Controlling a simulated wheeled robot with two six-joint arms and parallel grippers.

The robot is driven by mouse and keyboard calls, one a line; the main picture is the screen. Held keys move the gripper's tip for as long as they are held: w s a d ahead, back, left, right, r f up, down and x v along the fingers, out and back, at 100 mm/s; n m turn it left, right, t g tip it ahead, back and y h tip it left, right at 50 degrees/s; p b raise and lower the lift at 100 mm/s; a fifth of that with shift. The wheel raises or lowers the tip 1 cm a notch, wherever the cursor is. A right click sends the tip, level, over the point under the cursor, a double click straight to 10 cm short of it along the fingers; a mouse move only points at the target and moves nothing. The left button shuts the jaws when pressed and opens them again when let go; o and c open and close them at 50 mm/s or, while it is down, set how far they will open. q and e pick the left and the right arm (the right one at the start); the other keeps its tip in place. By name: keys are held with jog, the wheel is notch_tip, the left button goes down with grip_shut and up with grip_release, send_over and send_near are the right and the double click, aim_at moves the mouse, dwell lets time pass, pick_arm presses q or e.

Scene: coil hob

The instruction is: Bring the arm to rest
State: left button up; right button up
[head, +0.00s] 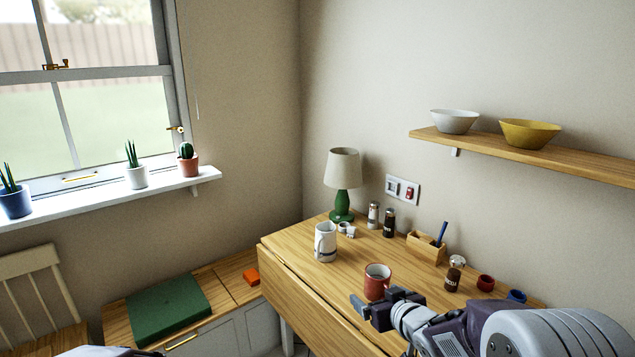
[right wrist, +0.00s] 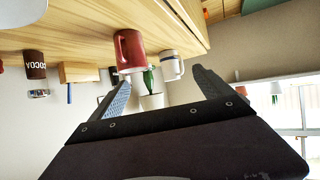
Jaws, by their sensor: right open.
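My right gripper (head: 372,308) is over the front part of the wooden table (head: 300,268), just in front of a red mug (head: 377,281). The right wrist view is upside down and shows the two fingers (right wrist: 160,90) spread apart with nothing between them. The red mug (right wrist: 130,50) stands upright beyond the fingers there, apart from them as far as I can tell. A white mug (head: 325,242) stands farther back on the table. My left gripper does not show.
A green lamp (head: 342,180), shakers (head: 389,222), a wooden holder (head: 426,247), a cocoa jar (head: 453,274) and small red (head: 486,283) and blue (head: 516,296) cups stand on the table. A shelf (head: 560,154) with bowls hangs above. A low bench (head: 225,285) is left.

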jog(key=s+d+f+m+g+h, duration=0.15)
jog(key=s+f+g, duration=0.45)
jog(key=s, duration=0.7)
jog(key=s+f+m+g+h, duration=0.15)
jog(key=s+f+g, duration=0.45)
jog(key=s, duration=0.7)
notch_tip(320, 180, up, 16)
jog(key=p, duration=1.7)
jog(key=shift+w+d+r+t+y, duration=0.15)
jog(key=shift+w+t+y, duration=0.15)
jog(key=shift+t, duration=0.1)
